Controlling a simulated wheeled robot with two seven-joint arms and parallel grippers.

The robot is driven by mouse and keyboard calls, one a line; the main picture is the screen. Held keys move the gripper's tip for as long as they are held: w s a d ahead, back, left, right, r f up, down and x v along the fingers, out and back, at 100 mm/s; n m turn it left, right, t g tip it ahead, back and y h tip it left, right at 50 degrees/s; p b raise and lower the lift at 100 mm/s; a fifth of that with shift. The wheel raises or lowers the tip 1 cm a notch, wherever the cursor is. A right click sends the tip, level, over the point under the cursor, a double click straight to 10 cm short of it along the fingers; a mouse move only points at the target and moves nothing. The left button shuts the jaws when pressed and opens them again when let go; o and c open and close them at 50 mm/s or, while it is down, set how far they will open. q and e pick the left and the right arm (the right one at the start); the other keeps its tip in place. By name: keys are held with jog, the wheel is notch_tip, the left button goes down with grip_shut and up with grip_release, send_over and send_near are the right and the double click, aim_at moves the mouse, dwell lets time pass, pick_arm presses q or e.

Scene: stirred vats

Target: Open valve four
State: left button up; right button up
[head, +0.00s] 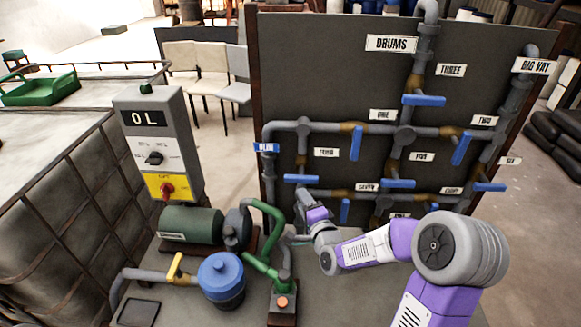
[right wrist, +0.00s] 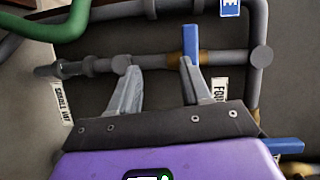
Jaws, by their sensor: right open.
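Valve four's blue handle (head: 301,179) sits crosswise on a vertical grey pipe at the left of the dark panel, below and left of the FOUR plate (head: 326,152). My right gripper (head: 301,197) is open and empty just below this handle. In the right wrist view the same blue handle (right wrist: 190,42) crosses its pipe at a brass-coloured body, beside the FOUR plate (right wrist: 220,90). There the right fingertips (right wrist: 160,62) are spread over the pipe, the right-hand one close to the brass body. I cannot tell whether it touches. My left gripper is not in view.
Other blue handles are near: valve one's (head: 357,143), a lower upright one (head: 344,211) and one to the right (head: 397,183). A grey control box (head: 155,140), a green motor (head: 191,225), a blue-lidded canister (head: 221,275) and green hoses (head: 262,222) stand to the left.

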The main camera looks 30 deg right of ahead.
aim_at(303, 181)
jog(key=r, duration=0.1)
jog(key=d+r, duration=0.1)
jog(key=w+r+m+t, duration=0.1)
jog(key=shift+d+r+h, duration=0.15)
jog(key=shift+r+h, duration=0.05)
jog(key=shift+h, duration=0.2)
jog(key=w, duration=0.3)
jog(key=w+d, duration=0.1)
jog(key=w, duration=0.1)
jog(key=shift+w, duration=0.25)
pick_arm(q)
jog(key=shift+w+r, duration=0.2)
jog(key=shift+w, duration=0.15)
pick_arm(e)
jog(key=shift+w+d, duration=0.1)
jog(key=shift+w, duration=0.6)
jog(key=shift+c, duration=0.5)
grip_shut()
